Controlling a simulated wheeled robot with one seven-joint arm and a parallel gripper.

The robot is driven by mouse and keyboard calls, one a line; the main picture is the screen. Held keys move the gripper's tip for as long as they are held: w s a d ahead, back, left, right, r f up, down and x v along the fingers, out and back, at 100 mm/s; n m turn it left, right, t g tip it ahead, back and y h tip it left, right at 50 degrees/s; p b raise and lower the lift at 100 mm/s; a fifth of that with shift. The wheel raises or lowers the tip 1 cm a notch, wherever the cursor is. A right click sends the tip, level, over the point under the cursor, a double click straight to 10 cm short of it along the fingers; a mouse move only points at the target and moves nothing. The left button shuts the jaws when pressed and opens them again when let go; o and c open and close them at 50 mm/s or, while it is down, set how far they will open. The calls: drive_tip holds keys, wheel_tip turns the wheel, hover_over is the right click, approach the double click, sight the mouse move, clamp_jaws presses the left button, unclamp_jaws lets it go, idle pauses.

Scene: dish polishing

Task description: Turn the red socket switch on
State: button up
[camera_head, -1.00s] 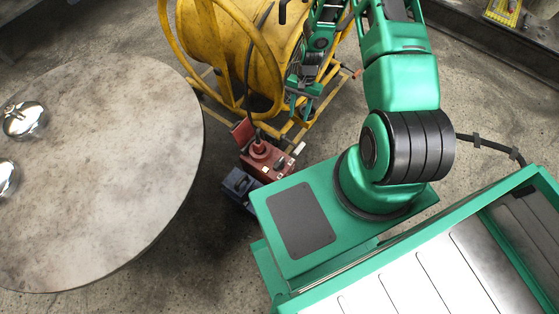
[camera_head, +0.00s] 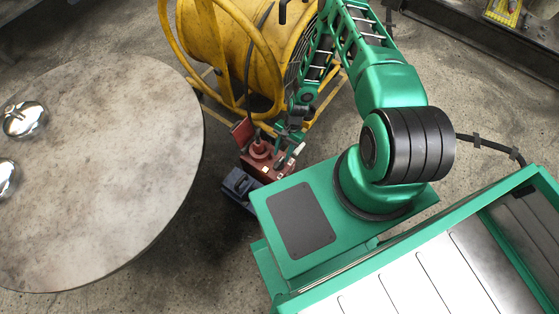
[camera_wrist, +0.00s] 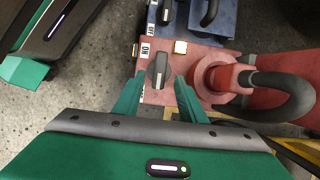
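The red socket box (camera_head: 258,163) stands on the floor beside the round table. In the wrist view, the red socket (camera_wrist: 195,62) carries a dark rotary switch (camera_wrist: 159,68) on its top face, with an "ON" label beside it. The switch handle lies roughly up-and-down in that picture; which end is its pointer is hard to tell. My gripper (camera_head: 288,136) is at the socket. In the wrist view my gripper (camera_wrist: 160,88) is open, one finger on each side of the switch, with gaps visible. Contact cannot be made out.
A red plug (camera_wrist: 225,78) with a thick dark cable (camera_wrist: 285,97) sits right of the switch. A blue socket (camera_wrist: 205,16) with its own switch adjoins the red one.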

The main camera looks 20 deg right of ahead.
sight(279, 162)
drive_tip(key=shift+x, duration=2.6)
drive_tip(key=shift+c, duration=0.4)
clamp_jaws()
